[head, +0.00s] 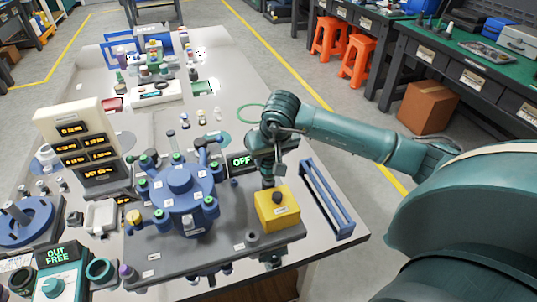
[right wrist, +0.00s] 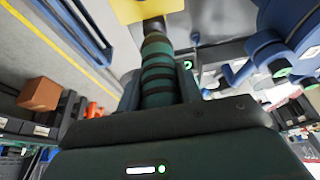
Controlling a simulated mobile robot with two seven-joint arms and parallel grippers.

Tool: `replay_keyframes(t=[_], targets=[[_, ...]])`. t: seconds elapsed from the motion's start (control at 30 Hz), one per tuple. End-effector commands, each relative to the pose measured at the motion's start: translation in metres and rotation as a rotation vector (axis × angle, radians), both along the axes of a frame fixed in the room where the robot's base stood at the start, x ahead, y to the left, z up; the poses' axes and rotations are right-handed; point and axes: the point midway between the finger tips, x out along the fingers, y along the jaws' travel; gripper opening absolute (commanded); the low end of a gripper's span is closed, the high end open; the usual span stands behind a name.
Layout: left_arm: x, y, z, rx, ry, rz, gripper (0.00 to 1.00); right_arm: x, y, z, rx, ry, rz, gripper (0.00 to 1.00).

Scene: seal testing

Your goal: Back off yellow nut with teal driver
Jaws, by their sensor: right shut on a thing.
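My right gripper (head: 268,178) is above the yellow block (head: 277,212) at the right end of the grey base plate. In the right wrist view it is shut on the teal driver (right wrist: 158,75), whose handle has dark rings. The driver's dark end points at the yellow block (right wrist: 135,9); I cannot tell whether they touch. A dark round knob or opening shows on top of the block. A small yellow cap, possibly the yellow nut (head: 134,217), is at the left of the blue hub (head: 183,203). My left gripper is not in view.
Green-topped posts ring the blue hub. A blue rack (head: 327,198) stands at the table's right edge. A display reading OFF (head: 241,161) is behind the hub. A cream panel with several readouts (head: 82,145) and a teal unit reading OUT FREE (head: 57,275) stand left.

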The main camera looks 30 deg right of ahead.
Motion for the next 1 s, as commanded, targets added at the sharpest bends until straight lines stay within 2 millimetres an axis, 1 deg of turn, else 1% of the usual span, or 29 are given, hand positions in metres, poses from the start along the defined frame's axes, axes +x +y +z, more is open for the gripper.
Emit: replay_keyframes(t=[0.03,0.53,0.63,0.9,1.0], targets=[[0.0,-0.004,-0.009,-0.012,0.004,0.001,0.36,0.001,0.0,0.005,0.001,-0.006,0.0,0.08],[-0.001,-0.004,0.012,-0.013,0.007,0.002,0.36,0.002,-0.001,0.042,0.0,-0.012,-0.002,0.08],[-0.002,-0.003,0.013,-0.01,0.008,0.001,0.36,0.002,-0.001,0.046,0.0,-0.012,-0.002,0.08],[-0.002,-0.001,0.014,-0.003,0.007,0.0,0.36,0.003,-0.001,0.047,0.0,-0.013,-0.002,0.08],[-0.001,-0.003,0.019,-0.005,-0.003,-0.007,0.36,0.003,-0.001,0.047,0.0,-0.013,-0.002,0.08]])
